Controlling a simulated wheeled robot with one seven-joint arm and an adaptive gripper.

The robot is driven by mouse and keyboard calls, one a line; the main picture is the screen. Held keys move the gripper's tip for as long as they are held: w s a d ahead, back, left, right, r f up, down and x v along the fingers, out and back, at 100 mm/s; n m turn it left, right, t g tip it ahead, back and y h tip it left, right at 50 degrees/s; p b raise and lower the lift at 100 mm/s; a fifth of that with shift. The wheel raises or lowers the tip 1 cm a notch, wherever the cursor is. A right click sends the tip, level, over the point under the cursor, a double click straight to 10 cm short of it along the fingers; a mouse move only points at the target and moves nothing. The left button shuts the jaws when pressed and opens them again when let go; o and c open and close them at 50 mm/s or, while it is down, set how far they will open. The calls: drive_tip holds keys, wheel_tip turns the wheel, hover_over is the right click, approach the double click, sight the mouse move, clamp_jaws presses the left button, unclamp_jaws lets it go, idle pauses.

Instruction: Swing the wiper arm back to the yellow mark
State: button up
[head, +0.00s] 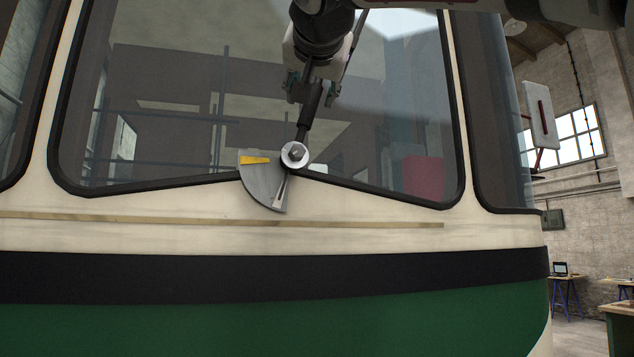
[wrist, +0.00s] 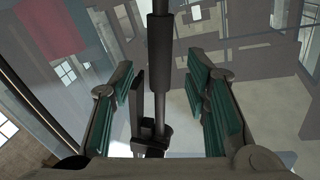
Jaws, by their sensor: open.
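The wiper arm (head: 309,112) is a dark rod rising from a round pale pivot (head: 295,154) at the bottom of the windscreen, leaning slightly right. A grey fan-shaped plate (head: 262,186) sits below left of the pivot. The yellow mark (head: 254,160) is at the plate's upper left. My gripper (head: 307,90) is open around the wiper arm, above the pivot. In the wrist view the rod (wrist: 160,60) runs between the green finger pads, with gaps on both sides.
The windscreen glass (head: 165,100) lies close behind the arm, framed by black rubber. A cream panel with a thin ledge (head: 150,219) runs below, then black and green bands. A workshop with a laptop table (head: 566,278) shows far right.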

sight(310, 105)
drive_tip(key=shift+w+a+p, duration=0.15)
drive_tip(key=shift+w+p, duration=0.25)
drive_tip(key=shift+w, duration=1)
drive_tip(key=shift+w+a+p, duration=0.1)
drive_tip(key=shift+w+p, duration=0.25)
drive_tip(key=shift+w, duration=1.05)
clamp_jaws()
